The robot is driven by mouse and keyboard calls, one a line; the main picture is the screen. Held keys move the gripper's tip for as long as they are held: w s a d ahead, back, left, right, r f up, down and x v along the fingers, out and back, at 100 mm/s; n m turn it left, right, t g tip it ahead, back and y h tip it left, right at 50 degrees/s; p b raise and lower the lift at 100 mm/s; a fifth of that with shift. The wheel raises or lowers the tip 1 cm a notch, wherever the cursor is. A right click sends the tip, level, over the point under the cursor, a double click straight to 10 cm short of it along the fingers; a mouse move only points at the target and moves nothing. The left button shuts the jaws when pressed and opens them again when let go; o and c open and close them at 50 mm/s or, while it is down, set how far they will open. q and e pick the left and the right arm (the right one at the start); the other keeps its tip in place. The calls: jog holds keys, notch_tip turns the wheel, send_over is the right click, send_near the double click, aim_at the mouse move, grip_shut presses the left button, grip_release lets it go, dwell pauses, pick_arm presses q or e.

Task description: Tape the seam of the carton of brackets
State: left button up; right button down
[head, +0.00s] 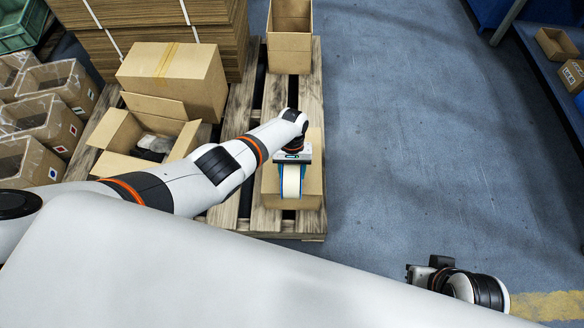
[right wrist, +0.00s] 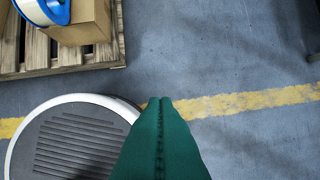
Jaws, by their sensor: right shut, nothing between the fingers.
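A brown carton (head: 311,180) stands at the pallet's front right corner. Its near part shows in the right wrist view (right wrist: 88,22). My left gripper (head: 291,158) is over it, with a blue-sided roll of pale tape (head: 291,181) upright right under the hand, at the carton's top. Part of the roll shows in the right wrist view (right wrist: 45,8). The left fingertips are hidden, but the roll sits in the hand's grip. The carton's seam is mostly covered by roll and arm. My right gripper (right wrist: 160,103) is shut and empty over bare floor, apart from the carton.
On the wooden pallet (head: 313,100) stand a taped carton (head: 205,85), an open carton (head: 115,135) with dark contents and another open carton (head: 289,50). Clear-wrapped boxes (head: 45,122) stand left. Blue shelving (head: 545,70) is at right. The floor (head: 410,130) between is clear.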

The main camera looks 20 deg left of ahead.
pick_arm(q)
jog(key=shift+s, duration=0.1)
pick_arm(e)
jog(key=shift+s, duration=0.1)
pick_arm(q)
jog(key=shift+s+d+p, duration=0.2)
jog(key=shift+s+p, duration=0.35)
jog(key=shift+p, duration=0.15)
jog(key=shift+s+f, duration=0.1)
jog(key=shift+s, duration=0.15)
jog(key=shift+s+d+p, duration=0.1)
jog(key=shift+s+p, duration=0.35)
jog(key=shift+p, duration=0.05)
jog(key=shift+s+d, duration=0.1)
jog(key=shift+s, duration=0.05)
jog(key=shift+s+p, duration=0.25)
jog(key=shift+p, duration=0.2)
pick_arm(e)
jog(key=shift+g, duration=0.3)
jog(key=x, duration=0.4)
jog(key=shift+w+a+f, duration=0.15)
jog(key=shift+w+f, duration=0.15)
